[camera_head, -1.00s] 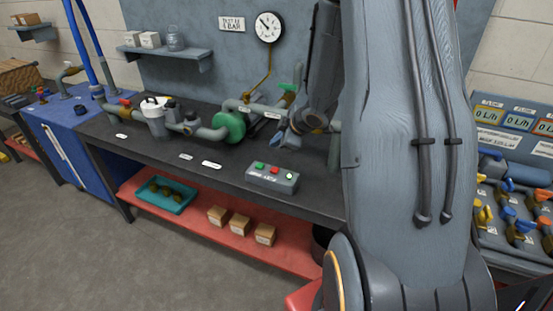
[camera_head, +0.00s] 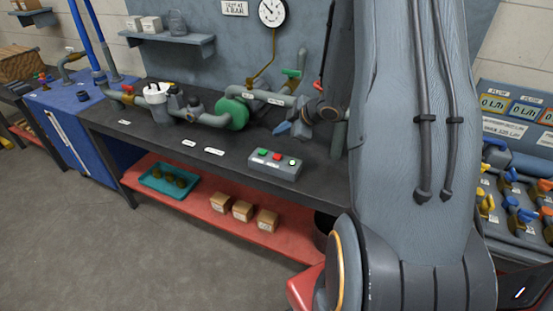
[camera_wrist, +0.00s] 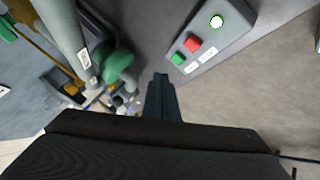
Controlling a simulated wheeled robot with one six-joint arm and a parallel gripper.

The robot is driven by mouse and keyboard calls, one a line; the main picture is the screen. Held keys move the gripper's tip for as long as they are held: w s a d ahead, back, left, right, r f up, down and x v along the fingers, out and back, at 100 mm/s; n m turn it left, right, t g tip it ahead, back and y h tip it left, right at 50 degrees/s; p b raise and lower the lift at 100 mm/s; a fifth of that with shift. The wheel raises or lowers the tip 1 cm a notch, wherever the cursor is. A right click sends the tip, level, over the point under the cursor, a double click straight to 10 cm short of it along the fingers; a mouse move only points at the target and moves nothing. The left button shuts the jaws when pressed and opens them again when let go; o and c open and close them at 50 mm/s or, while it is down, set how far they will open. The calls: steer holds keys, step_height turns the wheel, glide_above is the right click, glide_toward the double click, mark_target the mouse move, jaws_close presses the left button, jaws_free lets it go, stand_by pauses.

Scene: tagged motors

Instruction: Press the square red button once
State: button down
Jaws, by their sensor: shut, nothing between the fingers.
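The square red button (camera_head: 276,156) sits on a grey control box (camera_head: 272,171) on the dark bench top, between a green button (camera_head: 262,151) and a round pale lit button (camera_head: 292,162). In the wrist view the red button (camera_wrist: 193,43) is up and to the right of my gripper's tips, with the green button (camera_wrist: 178,58) nearer to them and the lit button (camera_wrist: 217,21) farther away. My gripper (camera_head: 283,128) is shut and empty. It is behind the box in the head view, apart from it. The height gap is hard to tell.
Grey pipes with a green pump (camera_head: 233,114) run along the back of the bench (camera_head: 215,160). A pressure gauge (camera_head: 272,12) hangs on the wall. A red lower shelf (camera_head: 195,213) holds a teal tray (camera_head: 150,182) and several small boxes. The bench around the control box is clear.

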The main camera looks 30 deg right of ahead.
steer(key=b, duration=0.5)
glide_above(280, 157)
step_height(280, 157, down, 6)
steer(key=shift+s+r, duration=0.1)
steer(key=shift+s, duration=0.05)
steer(key=shift+f+b, duration=0.4)
steer(key=shift+f, duration=0.2)
steer(key=shift+f, duration=0.1)
stand_by(1.0)
steer(key=shift+f, duration=0.35)
steer(key=shift+f+b, duration=0.4)
steer(key=shift+f, duration=0.05)
stand_by(0.7)
steer(key=shift+r, duration=0.1)
steer(key=shift+r+p, duration=0.8)
steer(key=shift+p, duration=0.15)
